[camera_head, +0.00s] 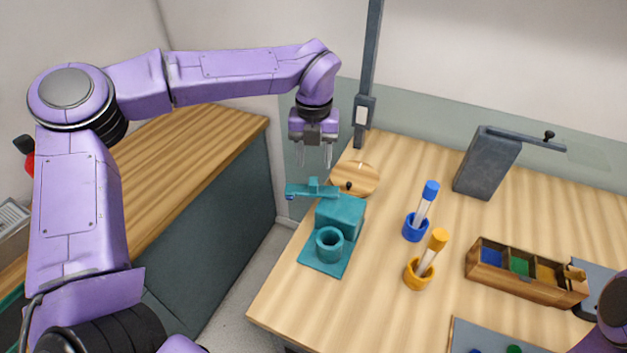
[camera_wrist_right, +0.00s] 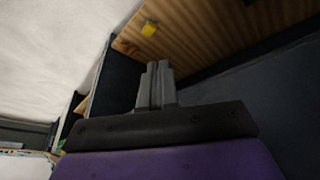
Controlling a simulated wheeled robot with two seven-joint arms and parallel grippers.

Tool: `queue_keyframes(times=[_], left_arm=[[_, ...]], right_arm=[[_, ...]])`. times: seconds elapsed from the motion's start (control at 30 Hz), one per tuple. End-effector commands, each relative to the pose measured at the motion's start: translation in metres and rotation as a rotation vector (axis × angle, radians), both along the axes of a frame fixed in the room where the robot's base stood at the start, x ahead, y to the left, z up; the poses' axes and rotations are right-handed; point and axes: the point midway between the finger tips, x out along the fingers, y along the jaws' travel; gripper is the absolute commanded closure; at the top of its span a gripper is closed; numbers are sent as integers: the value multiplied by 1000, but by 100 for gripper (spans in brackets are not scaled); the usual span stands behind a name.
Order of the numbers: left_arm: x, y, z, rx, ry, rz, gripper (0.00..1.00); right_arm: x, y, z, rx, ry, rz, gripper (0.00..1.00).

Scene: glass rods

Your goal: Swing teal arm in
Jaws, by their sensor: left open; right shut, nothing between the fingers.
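The teal arm (camera_head: 312,189) is a flat bar on top of the teal stand (camera_head: 341,215). It points left, out past the table's left edge, with a small blue tip at its far end. The stand's base holds a teal ring-shaped cup (camera_head: 329,244). My left gripper (camera_head: 314,160) is open and empty, fingers pointing down, above and behind the teal arm in the head view; I cannot tell the exact height gap. My right gripper shows in the right wrist view (camera_wrist_right: 155,75), shut and empty, away from the teal stand.
A round wooden piece (camera_head: 354,177) lies right behind the stand. A blue holder (camera_head: 414,228) and an orange holder (camera_head: 418,275) each bear a capped glass tube. A sectioned wooden box (camera_head: 525,286) stands at right, a grey block (camera_head: 486,163) behind. A grey post (camera_head: 369,75) rises near my left gripper.

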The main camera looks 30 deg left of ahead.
Motion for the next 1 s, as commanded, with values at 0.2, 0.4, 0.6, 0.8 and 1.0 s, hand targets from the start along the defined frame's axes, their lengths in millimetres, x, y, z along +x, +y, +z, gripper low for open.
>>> queue_keyframes(times=[0.2, 0.4, 0.6, 0.8, 1.0], left_arm=[[-1, 1, -46, -1, 3, 1, 51], [-1, 1, -69, -1, 1, 3, 51], [-1, 1, -71, -1, 0, 3, 51], [-1, 1, -71, -1, 0, 3, 97], [-1, 2, -71, -1, -1, 5, 100]], right_arm=[[0, 0, 12, 0, 0, 0, 100], [0, 0, 14, 0, 0, 0, 100], [0, 0, 14, 0, 0, 0, 100], [0, 0, 14, 0, 0, 0, 100], [0, 0, 14, 0, 0, 0, 100]])
